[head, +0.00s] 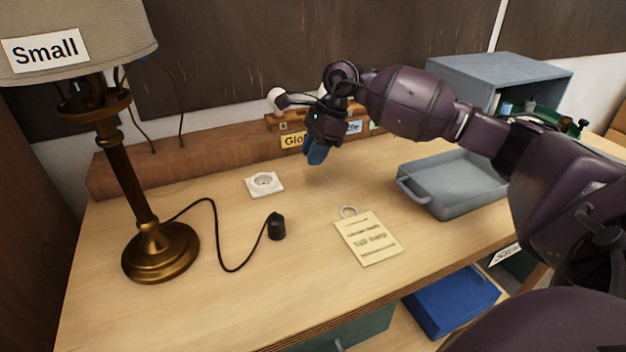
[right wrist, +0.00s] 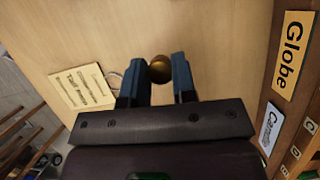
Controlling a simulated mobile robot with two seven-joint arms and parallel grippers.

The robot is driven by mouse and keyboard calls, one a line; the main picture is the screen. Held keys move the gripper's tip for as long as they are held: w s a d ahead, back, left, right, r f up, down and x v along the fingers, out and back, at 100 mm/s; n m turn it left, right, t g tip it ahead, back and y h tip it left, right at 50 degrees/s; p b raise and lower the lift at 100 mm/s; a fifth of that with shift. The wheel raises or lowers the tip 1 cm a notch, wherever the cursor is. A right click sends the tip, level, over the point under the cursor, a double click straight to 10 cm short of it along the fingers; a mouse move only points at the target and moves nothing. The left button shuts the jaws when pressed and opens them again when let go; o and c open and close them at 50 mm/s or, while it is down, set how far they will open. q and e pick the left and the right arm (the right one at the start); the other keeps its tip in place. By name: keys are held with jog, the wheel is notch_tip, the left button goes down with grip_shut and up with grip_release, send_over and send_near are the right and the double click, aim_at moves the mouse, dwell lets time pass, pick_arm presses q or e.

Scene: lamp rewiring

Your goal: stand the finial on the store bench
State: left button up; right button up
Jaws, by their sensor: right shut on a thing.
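The finial (right wrist: 160,68) is a small round brass-coloured piece between the blue fingertips of my right gripper (right wrist: 159,77) in the right wrist view. The gripper is shut on it. In the head view my right gripper (head: 316,152) is over the back of the wooden bench (head: 310,215), in front of the Globe label; the finial is hidden there. Which surface is the store bench I cannot tell for sure; a partly hidden label (head: 505,254) on the front edge is too small to read. My left gripper is not in view.
A brass lamp (head: 162,250) with a shade marked Small stands left, its cord ending in a black plug (head: 277,228). A white socket (head: 264,184), a note (head: 368,238) and a grey tray (head: 450,205) lie on the bench. The Globe rack (head: 293,140) is behind.

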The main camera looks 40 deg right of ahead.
aim_at(309, 191)
notch_tip(309, 191, down, 2)
jog(key=shift+f, duration=0.1)
notch_tip(309, 191, down, 5)
jog(key=shift+f+b, duration=0.1)
jog(key=shift+b, duration=0.2)
jog(key=shift+f, duration=0.1)
jog(key=shift+f, duration=0.15)
jog(key=o, duration=0.9)
